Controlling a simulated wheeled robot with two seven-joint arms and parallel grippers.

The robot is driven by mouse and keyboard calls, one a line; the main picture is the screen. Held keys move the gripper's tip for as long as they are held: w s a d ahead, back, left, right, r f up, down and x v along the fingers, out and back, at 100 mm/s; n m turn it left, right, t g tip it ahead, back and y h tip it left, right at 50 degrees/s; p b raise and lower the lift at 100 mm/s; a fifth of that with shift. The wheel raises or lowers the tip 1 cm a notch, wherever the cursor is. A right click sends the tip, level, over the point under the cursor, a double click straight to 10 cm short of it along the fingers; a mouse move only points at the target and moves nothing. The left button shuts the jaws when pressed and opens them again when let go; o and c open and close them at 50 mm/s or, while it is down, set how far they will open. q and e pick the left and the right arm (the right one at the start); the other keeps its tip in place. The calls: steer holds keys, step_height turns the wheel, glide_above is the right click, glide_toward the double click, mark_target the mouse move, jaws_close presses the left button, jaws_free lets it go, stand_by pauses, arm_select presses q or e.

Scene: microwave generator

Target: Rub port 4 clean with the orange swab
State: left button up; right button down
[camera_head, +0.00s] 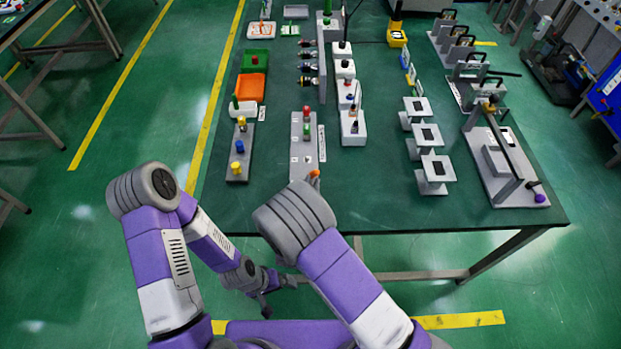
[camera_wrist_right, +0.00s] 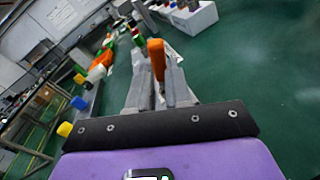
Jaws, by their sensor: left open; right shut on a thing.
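The orange swab (camera_head: 315,174) shows at the near end of a grey rack (camera_head: 296,170), partly hidden behind my right arm. In the right wrist view the orange swab (camera_wrist_right: 156,57) stands up between the fingers of my right gripper (camera_wrist_right: 155,88), which is shut on it. I cannot tell whether its lower end touches the rack. A grey upright panel (camera_head: 321,66) with several dark fittings on its left side stands farther back. Its numbers are too small to read, so I cannot pick out port 4. My left gripper (camera_head: 276,289) is open and empty, low in front of the table.
Red and green pegs (camera_head: 307,114) stand in the rack's far half. A grey block with yellow knobs (camera_head: 238,168) is to its left, white boxes (camera_head: 353,130) to its right. Grey stands (camera_head: 434,175) are farther right. Bare green tabletop (camera_head: 375,190) lies between.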

steer(key=shift+d+v, duration=0.25)
steer(key=shift+v, duration=0.75)
steer(key=shift+f, duration=0.15)
steer(key=shift+a+b+x, duration=0.2)
steer(key=shift+x, duration=0.6)
steer(key=shift+a+b+x, duration=0.15)
steer(key=shift+x, duration=0.65)
steer(key=shift+a+b+x, duration=0.2)
steer(key=shift+x, duration=0.6)
steer(key=shift+w, duration=0.15)
steer(key=shift+r, duration=0.2)
steer(key=shift+r+p, duration=2)
steer(key=shift+r, duration=0.95)
steer(key=shift+r, duration=0.1)
step_height(320, 180, up, 3)
steer(key=shift+f+p, duration=0.1)
steer(key=shift+p, duration=0.8)
